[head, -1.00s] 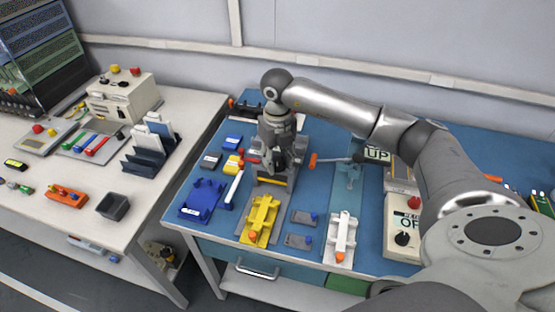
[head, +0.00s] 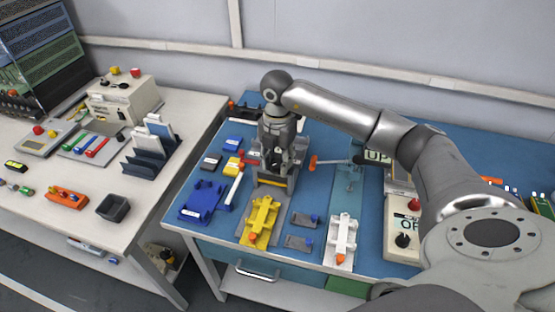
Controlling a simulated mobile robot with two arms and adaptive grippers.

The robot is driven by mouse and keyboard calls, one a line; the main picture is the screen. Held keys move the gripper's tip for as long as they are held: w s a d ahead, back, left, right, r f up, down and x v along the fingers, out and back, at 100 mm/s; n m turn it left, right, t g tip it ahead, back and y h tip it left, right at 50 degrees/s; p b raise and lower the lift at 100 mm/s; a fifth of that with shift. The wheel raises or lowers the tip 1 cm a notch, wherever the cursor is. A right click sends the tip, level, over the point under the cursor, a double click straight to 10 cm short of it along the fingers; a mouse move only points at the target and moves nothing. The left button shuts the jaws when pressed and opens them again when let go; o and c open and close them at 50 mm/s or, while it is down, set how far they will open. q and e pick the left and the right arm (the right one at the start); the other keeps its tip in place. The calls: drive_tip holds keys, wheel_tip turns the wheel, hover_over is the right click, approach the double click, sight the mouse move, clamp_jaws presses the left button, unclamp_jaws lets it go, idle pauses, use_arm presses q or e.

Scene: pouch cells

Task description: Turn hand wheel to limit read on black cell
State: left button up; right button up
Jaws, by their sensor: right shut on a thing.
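My right gripper (head: 273,167) points down at a grey press-like fixture (head: 292,170) on the blue bench. It is shut on the hand wheel there, which the fingers and wrist mostly hide; the wheel's setting cannot be read. A small black cell (head: 211,161) with a pale label lies flat to the left of the fixture, between a blue cell (head: 233,143) and a blue holder. The label is too small to read. A yellow cell (head: 232,166) lies beside the black one. My left gripper is not in view.
A red handle (head: 249,161) sits close left of the gripper and an orange-handled lever (head: 325,162) to its right. A blue holder (head: 200,201), yellow fixture (head: 260,217) and white fixture (head: 342,236) stand in front. A control box (head: 403,222) is at right.

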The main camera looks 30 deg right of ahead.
sight(277, 163)
drive_tip(key=shift+w+r+m, duration=0.1)
drive_tip(key=shift+r+m, duration=0.05)
drive_tip(key=shift+m, duration=1.75)
drive_tip(key=o, duration=0.8)
wheel_tip(277, 163, up, 12)
drive_tip(key=shift+f, duration=0.1)
